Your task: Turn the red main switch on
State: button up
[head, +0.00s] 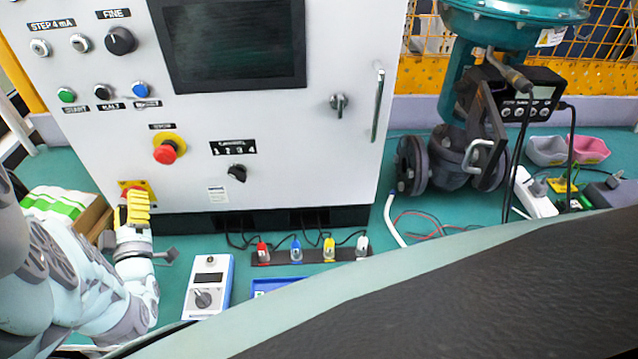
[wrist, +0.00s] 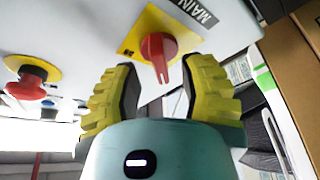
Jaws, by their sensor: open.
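The red main switch (wrist: 158,55) sits on a yellow plate on the white cabinet, beside a dark label (wrist: 197,10) reading "MAIN", in the wrist view. In the head view its yellow plate (head: 146,187) shows at the cabinet's lower left, and my gripper covers most of the switch. My gripper (wrist: 160,82) is open, with yellow ribbed fingers to either side of the red handle. The handle's lower end reaches toward the gap between the fingertips. Whether a finger touches it I cannot tell. In the head view my gripper (head: 138,207) is close to the cabinet front.
A red emergency stop button (head: 165,152) on a yellow ring is up and right of the switch; it also shows in the wrist view (wrist: 27,85). A cardboard box (head: 93,217) stands left of my gripper.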

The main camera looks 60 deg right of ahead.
jog(key=shift+x, duration=0.85)
jog(key=shift+o, duration=0.4)
grip_shut()
jog(key=shift+a+f, duration=0.1)
